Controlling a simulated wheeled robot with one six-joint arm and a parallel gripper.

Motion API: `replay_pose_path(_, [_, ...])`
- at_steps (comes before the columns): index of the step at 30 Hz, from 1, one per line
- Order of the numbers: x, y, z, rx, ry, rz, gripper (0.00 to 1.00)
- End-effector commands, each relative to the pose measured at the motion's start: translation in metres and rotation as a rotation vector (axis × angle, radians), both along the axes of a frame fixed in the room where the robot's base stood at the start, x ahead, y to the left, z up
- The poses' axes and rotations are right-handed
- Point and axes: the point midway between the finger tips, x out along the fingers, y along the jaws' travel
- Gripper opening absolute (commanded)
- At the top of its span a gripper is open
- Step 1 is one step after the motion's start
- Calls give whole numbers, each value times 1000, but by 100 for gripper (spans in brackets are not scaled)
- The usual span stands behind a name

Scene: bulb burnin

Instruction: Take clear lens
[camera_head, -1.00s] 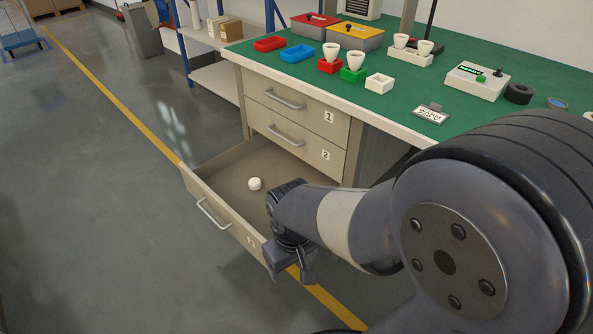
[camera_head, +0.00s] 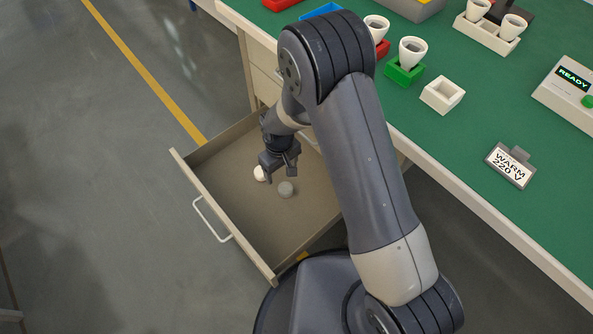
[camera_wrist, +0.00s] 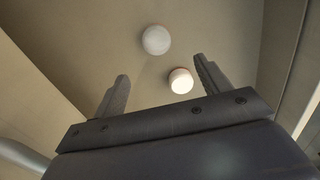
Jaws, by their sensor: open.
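Two small round lenses lie apart on the floor of the open drawer (camera_head: 262,225). One is a greyish dome (camera_head: 286,189), dull enough to be the clear lens, though I cannot be sure. The other is a bright white one (camera_head: 260,173), partly covered by my gripper. My gripper (camera_head: 280,173) is open and empty, pointing down above the drawer by both lenses. In the wrist view, the grey dome (camera_wrist: 156,40) lies beyond the fingertips. The white lens (camera_wrist: 181,80) shows between the fingers of my gripper (camera_wrist: 161,68), closer to the right one.
The drawer's walls surround the lenses. The green bench (camera_head: 470,130) stands to the right, carrying a green holder (camera_head: 405,72) with a white cup, an empty white tray (camera_head: 442,95), a "WARM 220 V" sign (camera_head: 511,166) and a box reading READY (camera_head: 570,92). Floor left of the drawer is clear.

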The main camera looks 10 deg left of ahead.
Motion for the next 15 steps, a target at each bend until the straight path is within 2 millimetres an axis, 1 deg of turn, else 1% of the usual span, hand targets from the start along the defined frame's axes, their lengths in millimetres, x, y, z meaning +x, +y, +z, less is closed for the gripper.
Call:
replay_pose_path(3, [-1, 0, -20, -3, 4, 2, 72])
replay_pose_path(7, [-1, -1, -41, -3, 4, 1, 72])
replay_pose_path(10, [-1, -1, -51, -1, 2, 1, 72])
replay_pose_path(15, [-1, -2, -59, -1, 2, 0, 72])
